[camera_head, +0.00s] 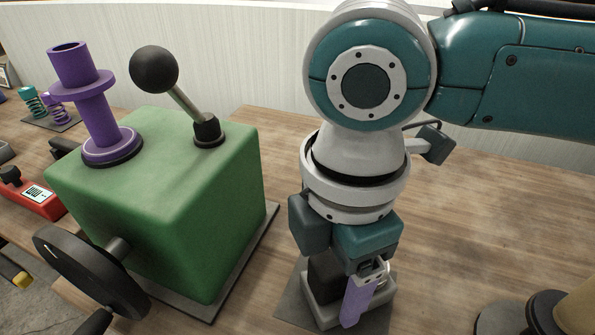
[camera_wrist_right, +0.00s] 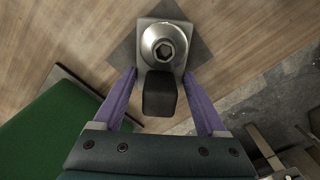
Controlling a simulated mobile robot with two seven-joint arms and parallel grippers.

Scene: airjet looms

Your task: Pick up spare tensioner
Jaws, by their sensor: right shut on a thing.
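The spare tensioner (camera_head: 322,314) is a light grey metal piece with a black block, low in the head view at the near side of the table. In the wrist view the tensioner (camera_wrist_right: 163,45) shows a round silver top with a hex socket. My right gripper (camera_head: 338,312) points down and is shut on it, with purple fingers on either side in the wrist view (camera_wrist_right: 159,77). The tensioner is at a dark grey square mat (camera_head: 288,306); I cannot tell whether it touches it. My left gripper is not in view.
A green machine box (camera_head: 165,200) with a purple spool (camera_head: 98,120), a black-knobbed lever (camera_head: 155,70) and a handwheel (camera_head: 92,275) stands left of my right gripper. A red device (camera_head: 32,200) lies far left. Bare wooden table (camera_head: 480,220) lies right.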

